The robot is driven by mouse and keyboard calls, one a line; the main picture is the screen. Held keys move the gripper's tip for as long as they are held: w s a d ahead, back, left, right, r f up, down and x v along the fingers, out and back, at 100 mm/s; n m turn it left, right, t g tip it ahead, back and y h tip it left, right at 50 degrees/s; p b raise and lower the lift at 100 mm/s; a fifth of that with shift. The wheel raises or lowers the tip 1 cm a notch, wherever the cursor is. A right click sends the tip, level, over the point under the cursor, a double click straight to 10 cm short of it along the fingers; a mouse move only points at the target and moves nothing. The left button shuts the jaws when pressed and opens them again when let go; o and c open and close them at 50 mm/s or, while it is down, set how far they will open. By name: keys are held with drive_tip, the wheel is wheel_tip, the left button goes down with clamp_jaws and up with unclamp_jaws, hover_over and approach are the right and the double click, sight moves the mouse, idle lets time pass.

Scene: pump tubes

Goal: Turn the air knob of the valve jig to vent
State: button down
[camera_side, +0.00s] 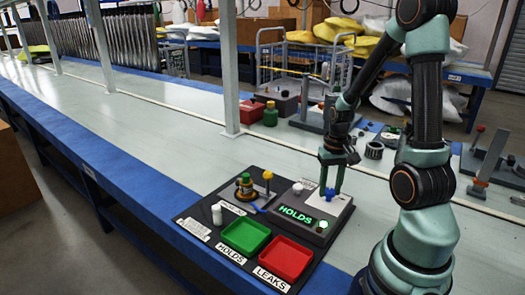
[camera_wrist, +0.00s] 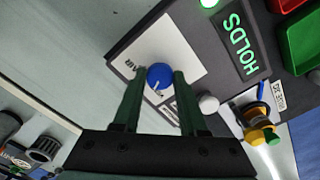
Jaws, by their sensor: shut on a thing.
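The valve jig (camera_side: 316,228) is a dark box with a pale plate on top, and its display (camera_side: 296,215) reads HOLDS in green. The blue air knob (camera_wrist: 159,76) sits on the pale plate (camera_wrist: 183,48) beside the label AIR, with a white mark on its top. My gripper (camera_wrist: 160,73) points down at the jig, its two fingers on opposite sides of the knob and shut on it. In the side view my gripper (camera_side: 331,188) reaches down to the blue knob (camera_side: 329,195), which the fingers partly cover.
A green tray (camera_side: 246,236) labelled HOLDS and a red tray (camera_side: 286,258) labelled LEAKS lie on the black mat beside the jig. A white knob (camera_wrist: 208,103) is close to my fingers.

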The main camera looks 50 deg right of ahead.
sight(329, 191)
drive_tip(key=shift+n, duration=2.1)
drive_tip(key=shift+c, duration=2.2)
unclamp_jaws()
wheel_tip(329, 191, up, 12)
drive_tip(key=shift+r, duration=0.1)
